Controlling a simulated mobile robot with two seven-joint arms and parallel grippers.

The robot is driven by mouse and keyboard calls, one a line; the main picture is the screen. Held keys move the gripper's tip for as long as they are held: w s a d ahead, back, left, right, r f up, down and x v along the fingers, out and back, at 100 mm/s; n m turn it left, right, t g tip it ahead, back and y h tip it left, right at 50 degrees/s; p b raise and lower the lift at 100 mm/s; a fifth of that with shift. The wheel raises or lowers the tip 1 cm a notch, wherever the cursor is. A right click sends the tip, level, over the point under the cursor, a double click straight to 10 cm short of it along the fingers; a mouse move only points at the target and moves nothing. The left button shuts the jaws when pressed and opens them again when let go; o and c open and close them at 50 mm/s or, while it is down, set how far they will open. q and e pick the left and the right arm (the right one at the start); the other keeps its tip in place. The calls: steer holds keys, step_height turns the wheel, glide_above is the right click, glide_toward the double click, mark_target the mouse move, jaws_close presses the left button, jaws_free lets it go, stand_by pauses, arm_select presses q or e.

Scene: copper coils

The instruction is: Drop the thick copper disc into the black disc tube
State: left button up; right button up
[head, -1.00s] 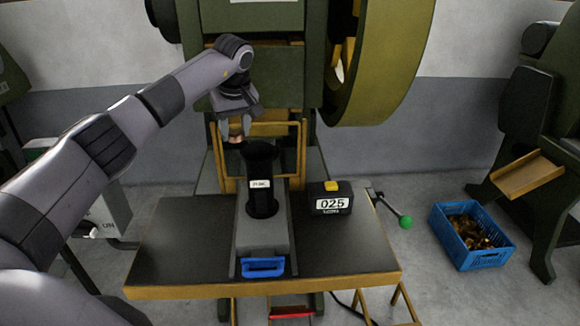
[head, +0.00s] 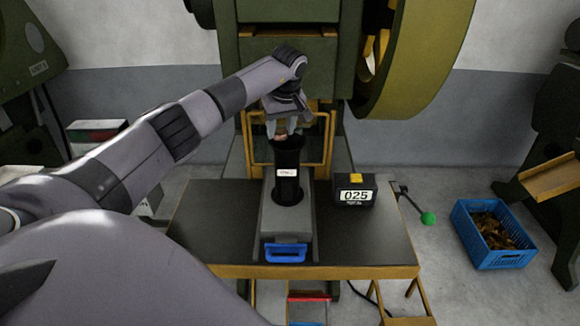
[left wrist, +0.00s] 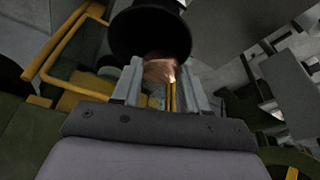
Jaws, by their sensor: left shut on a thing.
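The copper disc (head: 281,132) is between the fingers of my left gripper (head: 284,129), just above the rear of the tube's mouth in the head view. In the left wrist view the disc (left wrist: 159,70) shows between the two grey fingertips of the gripper (left wrist: 160,78), and the tube's dark round end (left wrist: 150,35) is right beyond it. The black disc tube (head: 288,170) stands upright with a white label, in a grey holder (head: 270,225) on the table. I cannot tell whether the disc overlaps the opening. My right gripper is not in view.
A counter box marked 025 (head: 354,190) stands right of the tube on the dark table (head: 385,245). A green press with a yellow frame (head: 328,150) rises behind. A blue crate of copper pieces (head: 490,262) sits on the floor at right. A green-knobbed lever (head: 428,218) is at the table's right.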

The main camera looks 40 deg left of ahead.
arm_select(q)
steer(key=shift+f, duration=0.35)
steer(key=o, duration=1.3)
steer(key=shift+c, duration=0.2)
steer(key=v, duration=0.7)
steer(key=shift+b, duration=0.45)
steer(key=shift+r, duration=0.1)
